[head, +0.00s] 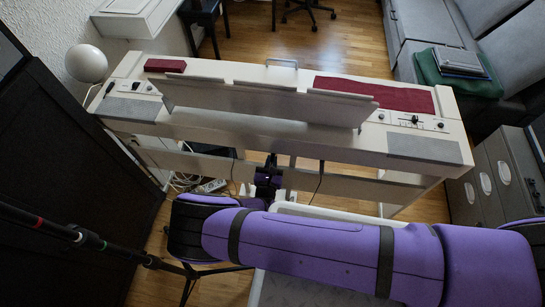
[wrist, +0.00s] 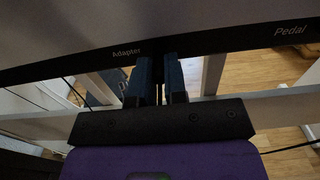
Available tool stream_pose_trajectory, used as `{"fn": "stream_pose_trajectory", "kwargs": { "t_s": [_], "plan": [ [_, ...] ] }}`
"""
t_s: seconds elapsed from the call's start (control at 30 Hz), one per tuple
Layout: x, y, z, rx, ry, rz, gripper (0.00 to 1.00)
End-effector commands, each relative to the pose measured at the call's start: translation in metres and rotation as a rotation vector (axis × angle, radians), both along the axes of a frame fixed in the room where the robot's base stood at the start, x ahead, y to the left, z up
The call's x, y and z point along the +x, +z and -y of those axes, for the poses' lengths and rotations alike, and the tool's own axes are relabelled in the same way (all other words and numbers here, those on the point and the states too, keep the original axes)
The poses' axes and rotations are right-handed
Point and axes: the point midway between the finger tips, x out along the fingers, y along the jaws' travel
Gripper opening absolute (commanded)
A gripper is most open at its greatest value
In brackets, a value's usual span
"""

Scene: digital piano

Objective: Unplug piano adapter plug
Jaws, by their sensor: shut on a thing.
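The white digital piano (head: 290,133) spans the head view, with its rear side facing me. In the wrist view its dark rear strip (wrist: 225,41) carries the label "Adapter" left of my fingers and "Pedal" at the far right. My gripper (wrist: 158,66) is directly below this strip, its two blue-grey fingers upright and shut on the dark adapter plug (wrist: 157,78), which is mostly hidden between them. The fingertips are close to the strip; whether the plug is seated in its socket I cannot tell. In the head view my gripper (head: 269,163) is at the piano's rear edge, its fingers hardly visible.
A power strip (head: 211,186) with tangled white cables lies on the floor left of my gripper. A dark cable (head: 318,183) hangs from the piano to the right. A black tripod stand (head: 110,248) is at lower left. The piano's crossbar (wrist: 275,108) runs behind my fingers.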

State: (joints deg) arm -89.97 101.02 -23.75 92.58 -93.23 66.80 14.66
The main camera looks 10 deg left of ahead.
Motion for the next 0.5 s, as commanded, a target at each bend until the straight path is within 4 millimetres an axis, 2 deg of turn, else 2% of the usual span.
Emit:
{"fn": "stream_pose_trajectory", "kwargs": {
  "t_s": [0.5],
  "plan": [
    [-0.0087,0.0001,0.0001,0.0,0.0,0.0,0.0]
  ]
}}
